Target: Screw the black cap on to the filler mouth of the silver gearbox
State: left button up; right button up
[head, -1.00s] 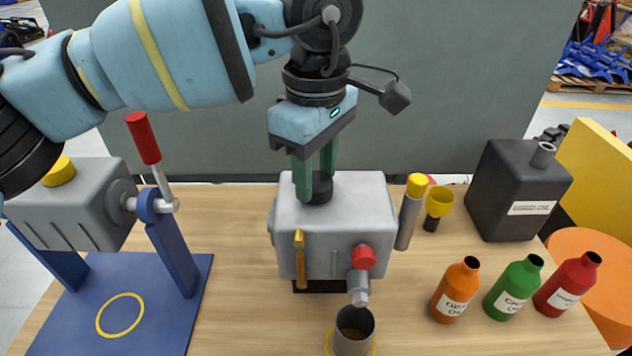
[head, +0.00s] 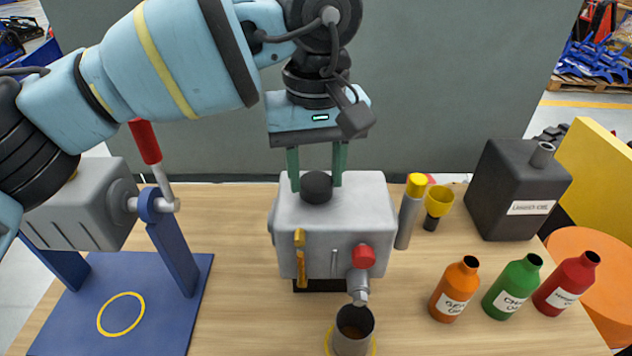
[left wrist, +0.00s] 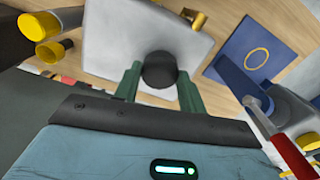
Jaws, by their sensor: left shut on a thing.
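The silver gearbox (head: 350,213) stands upright on the table in the middle of the head view; its top also shows in the left wrist view (left wrist: 115,45). The black cap (head: 316,188) is at the gearbox's top, upright, and shows in the left wrist view (left wrist: 158,70). It covers the filler mouth, which is hidden, so I cannot tell how far it is threaded. My left gripper (head: 316,176) points down from above, shut on the cap with one green finger on its left and one on its right. My right gripper is not in view.
A funnel-like cup (head: 353,330) stands under the gearbox's red-handled spout (head: 362,260). Several bottles, including a green one (head: 515,287), and a dark can (head: 515,195) stand to the right. A blue stand (head: 175,245) holds another grey housing at left. The table between is clear.

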pick_arm(q)
jog(key=m, duration=0.9)
jog(key=shift+m+b, duration=0.3)
jog(key=shift+m, duration=0.1)
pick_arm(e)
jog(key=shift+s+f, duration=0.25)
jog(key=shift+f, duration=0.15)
pick_arm(q)
jog(key=m, duration=0.4)
jog(key=shift+m, duration=0.3)
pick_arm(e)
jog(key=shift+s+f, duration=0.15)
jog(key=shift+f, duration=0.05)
pick_arm(q)
jog(key=o, duration=0.9)
